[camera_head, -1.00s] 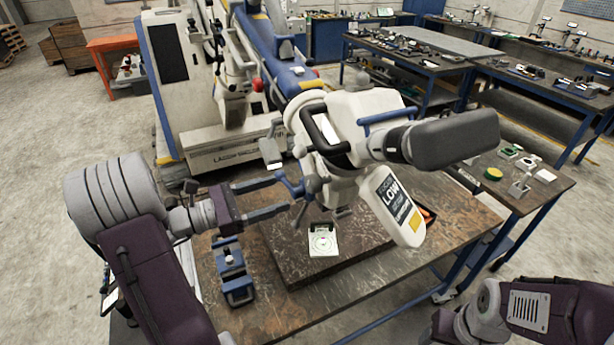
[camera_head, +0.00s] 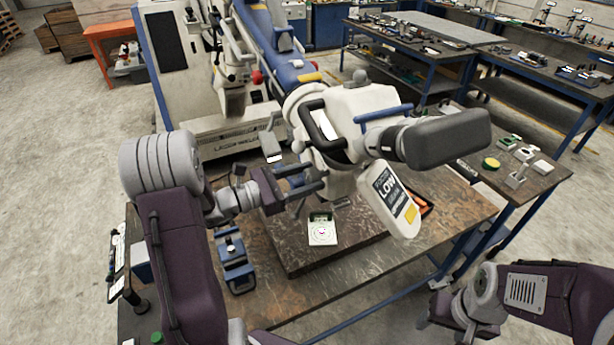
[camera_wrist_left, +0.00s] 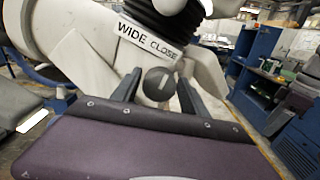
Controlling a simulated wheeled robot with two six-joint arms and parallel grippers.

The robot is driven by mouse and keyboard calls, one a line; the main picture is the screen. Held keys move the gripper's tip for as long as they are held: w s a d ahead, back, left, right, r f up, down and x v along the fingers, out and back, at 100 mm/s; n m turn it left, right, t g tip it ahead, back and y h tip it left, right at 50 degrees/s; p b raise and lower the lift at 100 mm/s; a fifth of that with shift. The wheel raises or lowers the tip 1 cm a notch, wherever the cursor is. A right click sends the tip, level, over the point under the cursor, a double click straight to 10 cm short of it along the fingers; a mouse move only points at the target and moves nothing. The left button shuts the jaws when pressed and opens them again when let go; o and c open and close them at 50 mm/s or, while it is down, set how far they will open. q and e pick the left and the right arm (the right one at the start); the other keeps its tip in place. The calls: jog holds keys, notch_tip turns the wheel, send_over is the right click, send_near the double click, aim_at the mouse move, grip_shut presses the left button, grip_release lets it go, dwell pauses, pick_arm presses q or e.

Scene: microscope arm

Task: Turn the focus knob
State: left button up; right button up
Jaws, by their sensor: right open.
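The white microscope head (camera_head: 360,108) hangs over the bench, with a dark eyepiece at its right and a hanging label reading LOW (camera_head: 391,200). In the left wrist view a round dark knob (camera_wrist_left: 158,84) with a pale line sits under a WIDE CLOSE label (camera_wrist_left: 150,38). My left gripper (camera_head: 320,175) is at the lower left of the microscope head. Its fingers are apart, one on each side of the knob in the left wrist view; whether they touch it I cannot tell. My right gripper (camera_head: 438,308) is low at the right, away from the microscope, open; its fingertips are hard to make out.
Below the head, a pale target card (camera_head: 322,232) lies on a dark raised plate (camera_head: 300,262) on the bench. A blue clamp-like fixture (camera_head: 236,268) stands left of the plate. An orange-lined tray (camera_head: 424,204) is behind the label. The bench front is mostly clear.

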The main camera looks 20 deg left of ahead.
pick_arm(q)
jog(key=c, duration=0.9)
jog(key=shift+o, duration=0.2)
jog(key=shift+f+m+b, duration=0.15)
jog(key=shift+m+b, duration=0.25)
jog(key=shift+b, duration=0.4)
jog(key=m+b, duration=0.4)
jog(key=b, duration=0.2)
jog(key=shift+f, duration=0.1)
jog(key=shift+s+d+r+m+b, duration=0.1)
jog(key=shift+r+m+b, duration=0.1)
jog(key=shift+m+b, duration=1.05)
jog(key=o, duration=1.4)
